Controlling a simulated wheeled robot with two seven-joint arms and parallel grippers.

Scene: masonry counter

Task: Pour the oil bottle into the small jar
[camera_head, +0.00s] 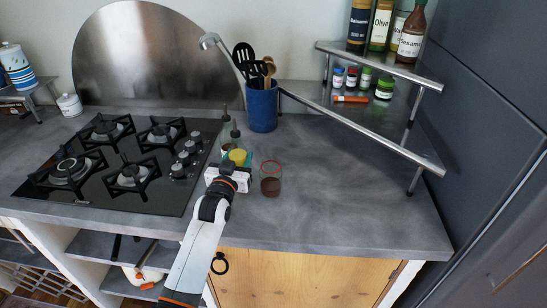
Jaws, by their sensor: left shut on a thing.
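The small jar (270,181) stands on the counter, clear with a red rim and dark brown contents low inside. My left gripper (230,168) is just left of it, shut on what appears to be the oil bottle (238,156), a greenish clear thing with yellow showing. The gripper hides its lower part, so I cannot tell whether it touches the counter. Dark-topped bottle necks (235,131) show just behind it; I cannot tell which body each belongs to. My right gripper is not in view.
A gas hob (110,165) lies to the left. A blue utensil pot (262,108) stands behind. A metal two-level rack (385,130) with sauce bottles and spice jars stands at the right. The counter right of the jar is clear.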

